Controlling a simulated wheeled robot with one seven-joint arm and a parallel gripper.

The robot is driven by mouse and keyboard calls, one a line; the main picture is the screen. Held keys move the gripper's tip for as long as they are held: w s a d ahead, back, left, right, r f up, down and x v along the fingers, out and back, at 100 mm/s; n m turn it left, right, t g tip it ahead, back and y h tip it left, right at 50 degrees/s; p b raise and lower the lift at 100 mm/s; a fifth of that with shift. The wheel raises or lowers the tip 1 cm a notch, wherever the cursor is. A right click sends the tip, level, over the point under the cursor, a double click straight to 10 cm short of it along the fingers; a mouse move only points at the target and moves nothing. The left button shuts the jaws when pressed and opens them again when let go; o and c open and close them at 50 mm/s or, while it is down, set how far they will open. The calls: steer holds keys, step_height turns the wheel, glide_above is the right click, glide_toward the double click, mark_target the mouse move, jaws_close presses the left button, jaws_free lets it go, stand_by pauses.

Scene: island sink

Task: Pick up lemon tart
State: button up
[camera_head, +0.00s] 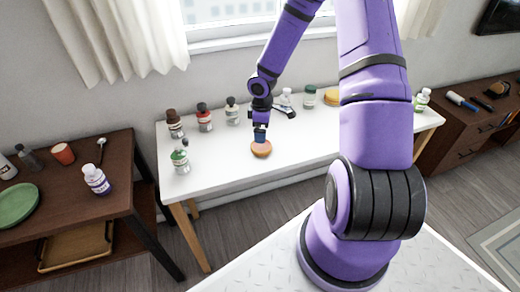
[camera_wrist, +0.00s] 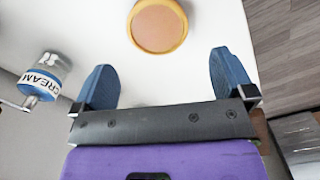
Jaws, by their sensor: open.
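The lemon tart (camera_head: 261,149) is a round, orange-brown tart lying on the white table (camera_head: 215,161), near its front edge. In the wrist view the tart (camera_wrist: 158,25) lies ahead of my gripper, roughly centred between the line of the two fingers. My gripper (camera_wrist: 165,78) has its two blue fingers spread wide, with nothing between them. In the head view my gripper (camera_head: 260,135) points down just above and behind the tart and hides a little of it. I cannot tell how high it is above the table.
A cream bottle (camera_wrist: 43,75) stands left of my gripper. Several bottles, such as the red one (camera_head: 204,117), line the table's back. A green-labelled bottle (camera_head: 180,158) stands at front left. A brown table (camera_head: 60,212) stands further left. White surface around the tart is clear.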

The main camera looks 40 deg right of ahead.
mark_target(261, 148)
steer(key=f, duration=0.9)
steer(key=shift+d, duration=0.3)
steer(key=shift+c, duration=0.2)
steer(key=c, duration=0.7)
